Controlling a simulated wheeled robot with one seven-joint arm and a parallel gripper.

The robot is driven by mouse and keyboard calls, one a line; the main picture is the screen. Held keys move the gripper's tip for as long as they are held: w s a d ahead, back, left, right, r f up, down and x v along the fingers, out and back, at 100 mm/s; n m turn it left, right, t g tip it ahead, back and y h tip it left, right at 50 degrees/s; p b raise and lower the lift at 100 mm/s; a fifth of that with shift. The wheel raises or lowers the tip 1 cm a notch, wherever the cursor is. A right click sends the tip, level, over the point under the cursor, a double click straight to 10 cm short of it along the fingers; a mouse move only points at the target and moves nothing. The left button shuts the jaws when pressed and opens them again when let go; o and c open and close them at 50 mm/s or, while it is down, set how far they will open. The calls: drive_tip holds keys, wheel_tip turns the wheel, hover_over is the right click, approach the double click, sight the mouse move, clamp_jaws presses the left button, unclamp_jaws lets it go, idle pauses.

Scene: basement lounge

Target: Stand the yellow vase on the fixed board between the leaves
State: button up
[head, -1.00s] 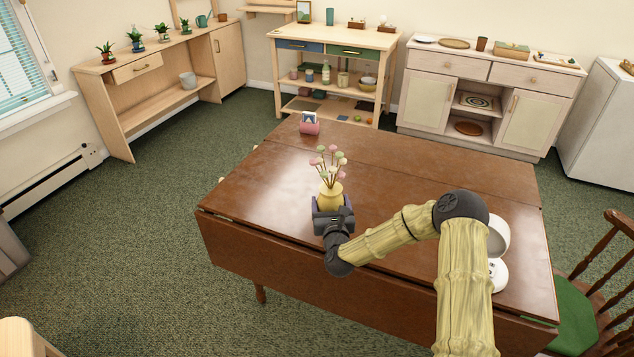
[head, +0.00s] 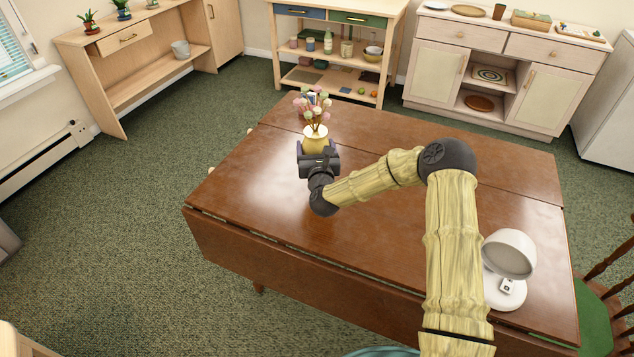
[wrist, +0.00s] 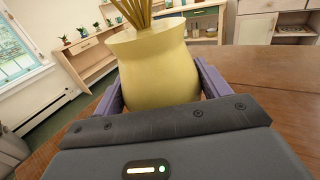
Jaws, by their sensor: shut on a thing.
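The yellow vase (head: 315,144), with pink, white and green flowers, is upright in my gripper (head: 318,154) over the far left part of the brown table. In the wrist view the vase (wrist: 160,72) sits between my two purple fingers, which are shut on its sides. Its base is hidden, so I cannot tell whether it touches the table. The fixed board (head: 400,215) is the broad middle of the tabletop. The far leaf (head: 440,150) lies level beyond a seam. The near leaf (head: 330,290) hangs down at the front.
A pink holder is mostly hidden behind the flowers. A chair with a green seat (head: 600,315) is at the right. The middle of the board is clear.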

drive_tip(key=shift+s, duration=0.15)
drive_tip(key=shift+f, duration=3.05)
drive_tip(key=shift+f, duration=1.85)
drive_tip(key=shift+f, duration=0.1)
drive_tip(key=o, duration=1.3)
